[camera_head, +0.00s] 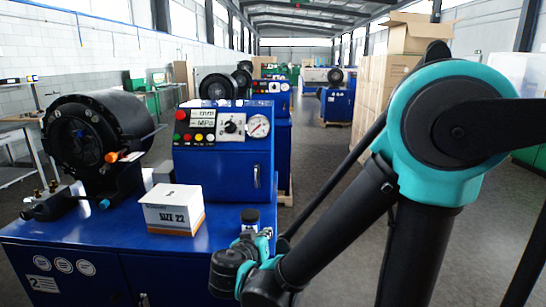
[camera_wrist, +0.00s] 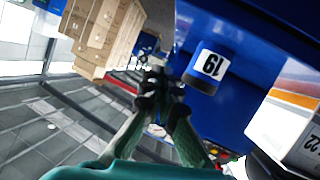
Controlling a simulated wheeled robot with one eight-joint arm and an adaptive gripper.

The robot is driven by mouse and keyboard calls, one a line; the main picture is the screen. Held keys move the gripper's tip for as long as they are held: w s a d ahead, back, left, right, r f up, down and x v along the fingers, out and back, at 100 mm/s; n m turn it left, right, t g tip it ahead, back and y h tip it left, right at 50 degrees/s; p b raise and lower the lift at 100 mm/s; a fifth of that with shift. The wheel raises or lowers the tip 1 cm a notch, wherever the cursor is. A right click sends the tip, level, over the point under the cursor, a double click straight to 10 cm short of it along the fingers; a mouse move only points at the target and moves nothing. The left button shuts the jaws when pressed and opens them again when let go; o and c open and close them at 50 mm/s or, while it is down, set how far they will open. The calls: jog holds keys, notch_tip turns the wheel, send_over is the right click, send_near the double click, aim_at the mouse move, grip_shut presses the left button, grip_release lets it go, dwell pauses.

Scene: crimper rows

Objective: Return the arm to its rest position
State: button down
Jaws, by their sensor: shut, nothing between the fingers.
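My arm shows in the head view, bent at a black and teal joint, with its lower part reaching down to the front right corner of the blue machine bench (camera_head: 190,262). In the wrist view my gripper (camera_wrist: 160,88) is shut, its green fingers meeting at dark tips with nothing between them. In the head view its fingertips cannot be clearly made out. A small cylinder (camera_head: 250,216) on the bench, just behind my wrist, appears to be the same one.
A white box marked SIZE 22 (camera_head: 172,210) sits on the bench, left of my wrist. A black crimper head (camera_head: 95,140) and a blue control cabinet (camera_head: 224,150) stand behind. Cardboard boxes (camera_head: 408,38) are stacked behind my arm. The grey aisle floor (camera_head: 325,150) is open.

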jog(key=d+f+g, duration=0.3)
jog(key=d+f, duration=0.1)
jog(key=d, duration=0.3)
jog(key=d+f+g, duration=0.3)
jog(key=d+f, duration=0.1)
jog(key=d, duration=0.2)
jog(key=s+d+f+g+y, duration=0.3)
jog(key=s+d+f+y, duration=0.1)
jog(key=s+d, duration=0.4)
jog(key=shift+f+n+g, duration=0.3)
jog(key=shift+f, duration=0.5)
